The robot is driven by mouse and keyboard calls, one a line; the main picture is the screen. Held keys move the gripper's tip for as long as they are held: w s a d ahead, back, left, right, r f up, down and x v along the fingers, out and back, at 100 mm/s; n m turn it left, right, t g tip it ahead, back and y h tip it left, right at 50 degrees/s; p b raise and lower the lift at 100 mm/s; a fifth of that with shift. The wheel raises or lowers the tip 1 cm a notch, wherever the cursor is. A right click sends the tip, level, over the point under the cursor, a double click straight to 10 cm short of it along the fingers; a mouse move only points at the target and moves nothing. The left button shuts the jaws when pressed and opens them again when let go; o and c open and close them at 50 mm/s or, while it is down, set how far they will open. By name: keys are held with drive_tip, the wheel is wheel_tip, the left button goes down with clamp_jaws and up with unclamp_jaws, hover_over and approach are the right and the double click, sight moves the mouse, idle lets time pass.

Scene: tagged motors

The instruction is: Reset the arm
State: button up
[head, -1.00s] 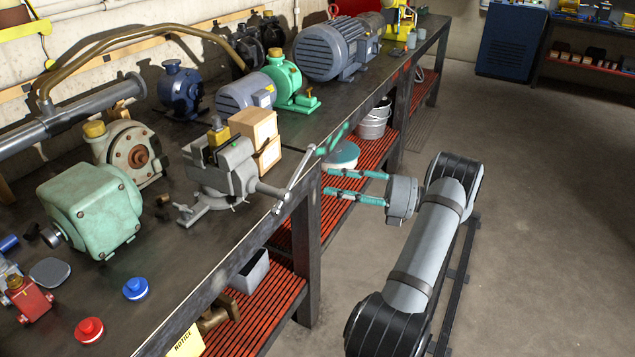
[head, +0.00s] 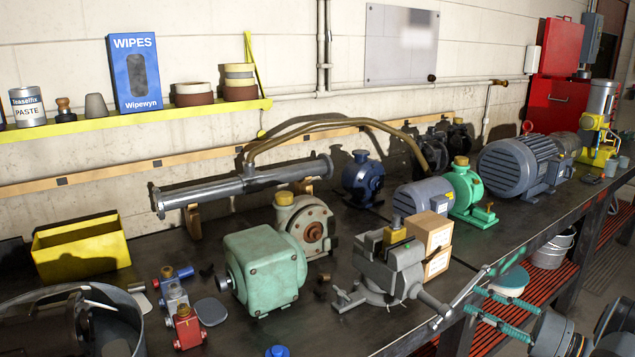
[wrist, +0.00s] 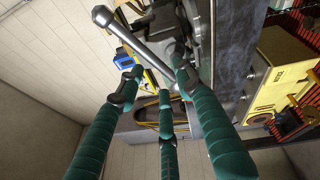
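My gripper (head: 473,300) shows at the lower right of the head view, beside the bench's front edge. Its teal fingers point left toward the bench, just below the end of the grey vise's handle (head: 462,291). The fingers are spread and hold nothing. In the wrist view my gripper (wrist: 155,85) shows its teal fingers apart, with a metal bar (wrist: 130,42) beyond them. The motors stand on the bench: a large blue-grey motor (head: 518,167), a smaller grey-blue motor (head: 422,200) and a green gearbox (head: 262,268).
The grey vise (head: 388,272) and cardboard boxes (head: 430,232) stand near the bench edge by my gripper. A red shelf (head: 487,335) runs below the bench. A yellow bin (head: 82,250) and a large round metal pan (head: 130,325) are at the left.

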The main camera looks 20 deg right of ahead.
sight(463, 298)
drive_tip(key=x, duration=0.5)
drive_tip(key=shift+d, duration=0.1)
